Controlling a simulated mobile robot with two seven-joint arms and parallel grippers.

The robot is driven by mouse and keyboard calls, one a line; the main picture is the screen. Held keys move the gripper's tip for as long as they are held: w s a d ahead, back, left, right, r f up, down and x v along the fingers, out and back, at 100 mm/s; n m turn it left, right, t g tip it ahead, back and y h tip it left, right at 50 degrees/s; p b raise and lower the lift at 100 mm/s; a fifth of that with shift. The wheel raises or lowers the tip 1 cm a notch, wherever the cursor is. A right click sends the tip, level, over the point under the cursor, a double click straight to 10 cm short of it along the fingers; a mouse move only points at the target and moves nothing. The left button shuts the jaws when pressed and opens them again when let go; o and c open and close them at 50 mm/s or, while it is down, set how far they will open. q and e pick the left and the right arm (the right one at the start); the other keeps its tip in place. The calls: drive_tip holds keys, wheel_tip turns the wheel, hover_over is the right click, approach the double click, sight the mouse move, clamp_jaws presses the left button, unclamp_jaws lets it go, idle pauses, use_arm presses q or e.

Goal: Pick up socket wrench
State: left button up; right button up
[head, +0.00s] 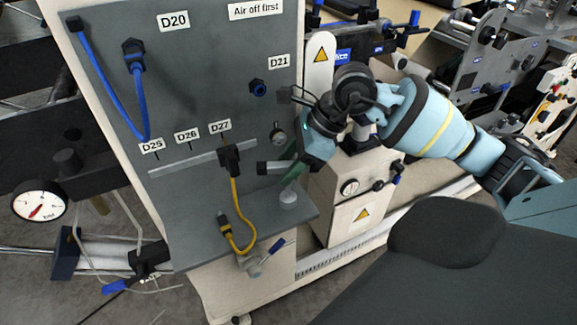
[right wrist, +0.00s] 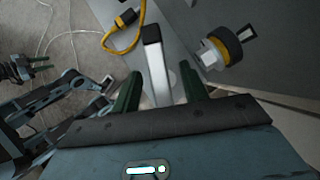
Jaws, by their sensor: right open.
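A pale metal bar with a black end, which looks like the socket wrench (right wrist: 154,58), lies between the fingers of my right gripper (right wrist: 160,82) in the right wrist view. The green fingers stand apart, with a gap beside the bar; I cannot tell if either touches it. In the head view the bar's black and grey end (head: 270,167) sticks out to the left of my right gripper (head: 291,173), above the grey shelf. The rest of it is hidden behind the fingers and hand.
The grey panel (head: 200,95) with its shelf (head: 195,235) stands close by. A yellow hose (head: 237,205) loops onto the shelf, and a pale knob (head: 288,199) stands under the gripper. A blue-handled valve (head: 272,249) is below the edge. A white cabinet (head: 345,200) stands to the right.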

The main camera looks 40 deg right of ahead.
drive_tip(key=shift+x, duration=1.2)
drive_tip(key=c, duration=0.9)
use_arm(q)
drive_tip(key=shift+s, duration=0.3)
use_arm(e)
drive_tip(key=shift+r, duration=0.1)
clamp_jaws()
